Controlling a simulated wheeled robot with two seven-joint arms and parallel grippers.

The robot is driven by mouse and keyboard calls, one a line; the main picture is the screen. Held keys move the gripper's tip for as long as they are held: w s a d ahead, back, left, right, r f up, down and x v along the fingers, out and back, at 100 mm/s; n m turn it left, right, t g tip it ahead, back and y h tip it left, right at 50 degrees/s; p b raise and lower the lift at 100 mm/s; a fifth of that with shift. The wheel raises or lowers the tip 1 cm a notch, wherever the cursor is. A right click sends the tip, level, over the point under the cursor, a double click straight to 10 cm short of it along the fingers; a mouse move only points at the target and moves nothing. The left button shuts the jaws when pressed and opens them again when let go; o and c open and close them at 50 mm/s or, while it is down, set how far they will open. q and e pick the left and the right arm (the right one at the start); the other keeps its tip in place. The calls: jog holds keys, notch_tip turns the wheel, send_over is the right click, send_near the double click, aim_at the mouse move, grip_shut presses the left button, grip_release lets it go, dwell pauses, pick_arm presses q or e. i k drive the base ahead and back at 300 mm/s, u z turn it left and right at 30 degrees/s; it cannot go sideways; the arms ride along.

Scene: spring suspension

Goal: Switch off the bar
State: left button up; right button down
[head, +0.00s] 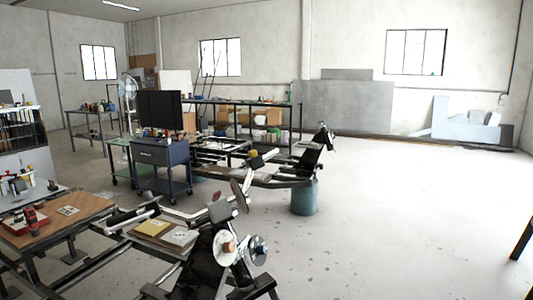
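I cannot tell which thing is the bar. A black machine (200,270) with long metal rails stands at the bottom centre, with two round pale discs (224,248) on its near end. A tilted plate and a small grey block (220,210) rise above it. A second, similar machine (312,158) stands behind it, with a long dark frame reaching left. No switch can be made out on either machine, and no lit indicator shows. Neither of my grippers is in view.
A wooden-topped workbench (62,222) stands at lower left. A dark blue tool cart (162,165) and a teal drum (305,197) stand near the middle. Grey sheets (345,105) lean on the back wall. The floor (420,220) at right is clear.

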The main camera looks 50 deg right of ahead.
aim_at(252, 153)
jog(key=z, duration=0.7)
